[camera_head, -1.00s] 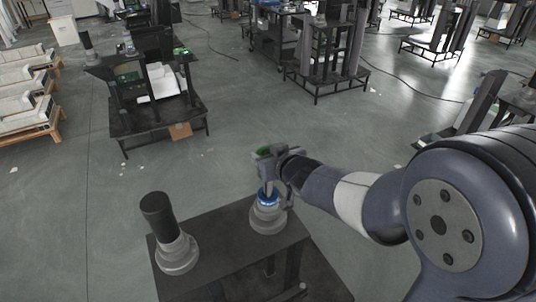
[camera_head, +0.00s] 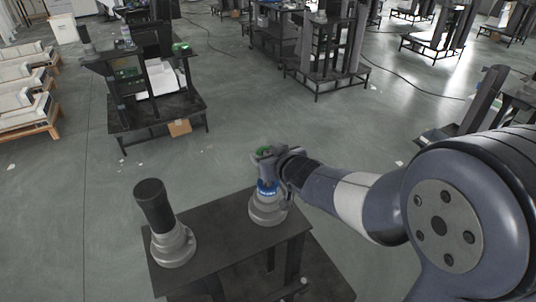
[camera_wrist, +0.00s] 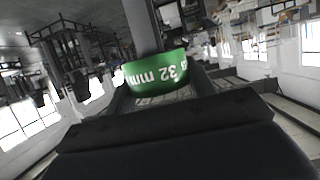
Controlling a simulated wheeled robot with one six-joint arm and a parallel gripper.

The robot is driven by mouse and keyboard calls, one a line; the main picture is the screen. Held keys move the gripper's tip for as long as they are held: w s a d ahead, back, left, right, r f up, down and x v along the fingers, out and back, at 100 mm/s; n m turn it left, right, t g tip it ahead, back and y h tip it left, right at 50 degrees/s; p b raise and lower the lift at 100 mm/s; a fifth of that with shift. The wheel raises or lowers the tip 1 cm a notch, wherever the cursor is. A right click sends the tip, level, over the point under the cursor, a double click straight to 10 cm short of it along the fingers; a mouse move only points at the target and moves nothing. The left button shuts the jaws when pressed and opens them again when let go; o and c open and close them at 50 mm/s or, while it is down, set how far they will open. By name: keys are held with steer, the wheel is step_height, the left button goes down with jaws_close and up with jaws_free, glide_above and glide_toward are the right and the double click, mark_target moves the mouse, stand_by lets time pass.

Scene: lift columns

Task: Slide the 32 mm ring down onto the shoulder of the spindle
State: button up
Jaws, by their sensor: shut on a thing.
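The green ring (camera_wrist: 157,72) shows "32 mm" lettering in the wrist view, close beyond the dark jaw parts. A grey post (camera_wrist: 141,25) stands out from behind its edge; I cannot tell whether it runs through the ring. In the head view my gripper (camera_head: 267,158) is shut on the green ring (camera_head: 262,150), over the right stand of the dark table. The spindle there has a pale stepped base (camera_head: 268,208) and a blue lettered band (camera_head: 267,188) just under the gripper. The spindle's upper part is hidden by my gripper.
A second pale base (camera_head: 173,246) with a tilted black cylinder (camera_head: 153,203) stands at the left of the dark table (camera_head: 215,226). Black racks (camera_head: 155,100) and pallets (camera_head: 30,120) stand farther off.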

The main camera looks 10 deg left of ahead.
steer(key=shift+f+b, duration=3.05)
steer(key=shift+f, duration=0.45)
steer(key=o, duration=1.2)
steer(key=shift+p+v, duration=1.3)
steer(key=shift+v, duration=4.1)
steer(key=shift+f, duration=0.1)
